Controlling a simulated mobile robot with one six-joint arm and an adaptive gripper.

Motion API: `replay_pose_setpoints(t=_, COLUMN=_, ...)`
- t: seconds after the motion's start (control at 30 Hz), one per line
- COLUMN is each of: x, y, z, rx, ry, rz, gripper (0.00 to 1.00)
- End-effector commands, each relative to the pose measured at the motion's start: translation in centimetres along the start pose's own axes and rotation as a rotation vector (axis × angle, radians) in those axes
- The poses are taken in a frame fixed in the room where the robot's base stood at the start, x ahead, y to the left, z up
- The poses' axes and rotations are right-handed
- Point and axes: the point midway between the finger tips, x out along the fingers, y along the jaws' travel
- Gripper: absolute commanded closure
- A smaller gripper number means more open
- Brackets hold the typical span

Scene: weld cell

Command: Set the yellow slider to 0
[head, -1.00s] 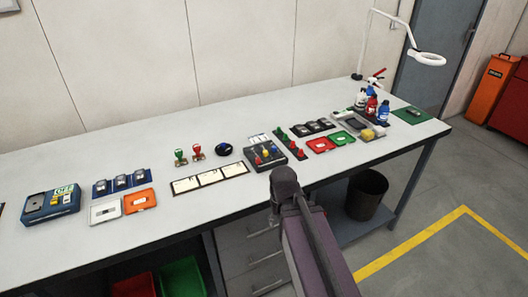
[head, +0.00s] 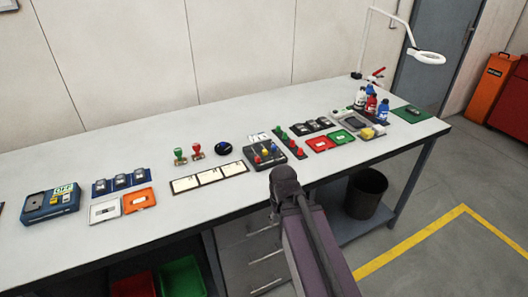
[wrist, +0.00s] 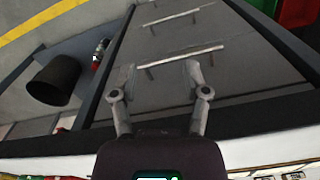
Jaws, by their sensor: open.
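The slider box (head: 264,155) is a dark unit near the front edge of the bench, with small coloured knobs on top. The yellow knob (head: 264,151) is among them. It is too small to read its setting or any scale marks. In the wrist view my gripper (wrist: 160,78) is open and empty. It faces the drawer fronts and floor, and the slider box is not clearly visible there. In the head view my arm rises in front of the bench, just below the slider box, and the gripper fingers do not show.
White cards (head: 210,177) lie left of the slider box. Red and green stamps (head: 188,154) stand behind them. Red and green trays (head: 331,140) lie to the right, with bottles (head: 371,104) beyond. Drawers (head: 250,245) and a black bin (head: 366,193) are below the bench.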

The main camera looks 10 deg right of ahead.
Motion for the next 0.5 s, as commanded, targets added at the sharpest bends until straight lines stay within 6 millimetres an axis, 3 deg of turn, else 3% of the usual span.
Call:
replay_pose_setpoints(t=0.1, x=0.0, y=0.0, z=0.0, rx=0.0, ry=0.0, rz=0.0, gripper=0.4)
replay_pose_setpoints(t=0.2, x=-0.1, y=0.0, z=-0.1, rx=0.0, ry=0.0, rz=0.0, gripper=0.6)
replay_pose_setpoints(t=0.5, x=-2.3, y=0.0, z=-2.3, rx=-0.019, ry=0.0, rz=0.0, gripper=0.6)
